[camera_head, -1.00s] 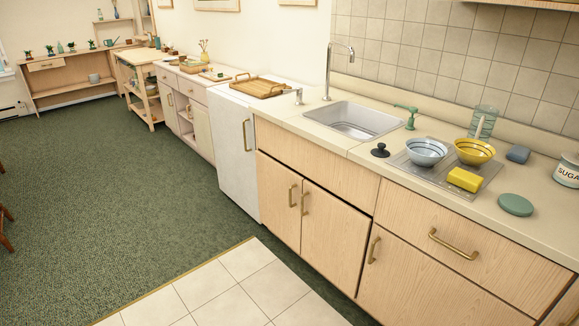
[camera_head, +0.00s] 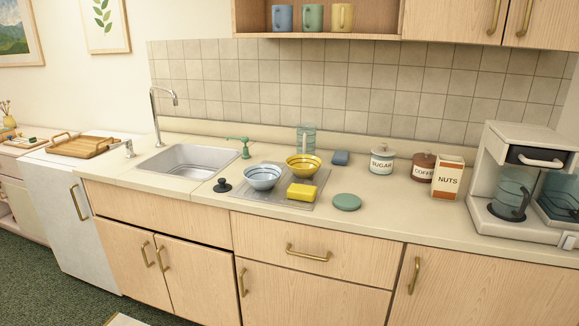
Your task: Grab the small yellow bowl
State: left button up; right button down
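The small yellow bowl (camera_head: 303,167) sits upright on a grey drying mat (camera_head: 233,192) on the counter, right of the sink. A light blue striped bowl (camera_head: 261,177) stands close to its left on the same mat. A yellow sponge (camera_head: 302,192) lies in front of the yellow bowl. A clear bluish glass (camera_head: 306,139) stands behind it. Neither of my grippers shows in the head view.
A black stopper (camera_head: 222,186), a green disc (camera_head: 347,202) and a blue sponge (camera_head: 340,158) lie around the mat. Sugar (camera_head: 382,161) and coffee jars, a nuts box (camera_head: 447,178) and a coffee machine (camera_head: 510,180) stand to the right. The sink (camera_head: 190,162) is left. An overhead shelf holds mugs.

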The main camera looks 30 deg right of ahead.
aim_at(302, 165)
jog(key=z, duration=1.5)
jog(key=i+l, duration=0.15)
jog(key=i, duration=0.55)
jog(key=i+l, duration=0.15)
jog(key=i, duration=0.5)
